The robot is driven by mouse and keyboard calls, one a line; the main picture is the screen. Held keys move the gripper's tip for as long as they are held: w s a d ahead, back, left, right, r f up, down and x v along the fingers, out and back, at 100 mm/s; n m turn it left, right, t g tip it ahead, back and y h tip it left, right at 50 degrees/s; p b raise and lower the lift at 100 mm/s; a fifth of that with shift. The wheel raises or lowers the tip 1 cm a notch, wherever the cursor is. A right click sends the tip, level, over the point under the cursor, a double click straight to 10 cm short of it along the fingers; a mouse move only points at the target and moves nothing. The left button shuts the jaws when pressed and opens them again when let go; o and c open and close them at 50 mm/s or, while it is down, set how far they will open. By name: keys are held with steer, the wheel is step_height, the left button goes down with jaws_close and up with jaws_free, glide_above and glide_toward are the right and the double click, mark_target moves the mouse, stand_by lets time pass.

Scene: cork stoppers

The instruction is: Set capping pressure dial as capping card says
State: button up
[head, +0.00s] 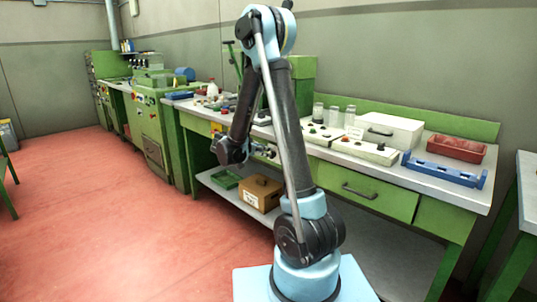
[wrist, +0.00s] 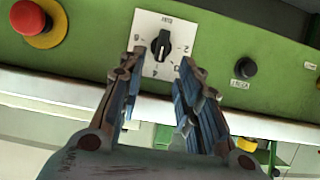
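A dial with a black knob (wrist: 161,45) sits on a white numbered plate (wrist: 147,22) on a green panel in the wrist view. Figures such as 6, 4 and 2 ring the knob. A pale mark shows on the knob, but I cannot tell exactly which figure it points to. My gripper (wrist: 158,68) is open and empty, its fingertips on either side of the plate's lower part. In the head view my gripper (head: 230,151) is at the front of the green workbench. I cannot make out a capping card for certain; no card text is readable.
A red mushroom button (wrist: 32,18) on a yellow base is left of the dial, and a black button (wrist: 243,67) is to its right. The bench holds a blue rack (head: 445,172), a red tray (head: 456,148) and a white box (head: 386,131). The red floor at left is clear.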

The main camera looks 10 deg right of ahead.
steer(key=shift+x, duration=2.05)
jaws_close()
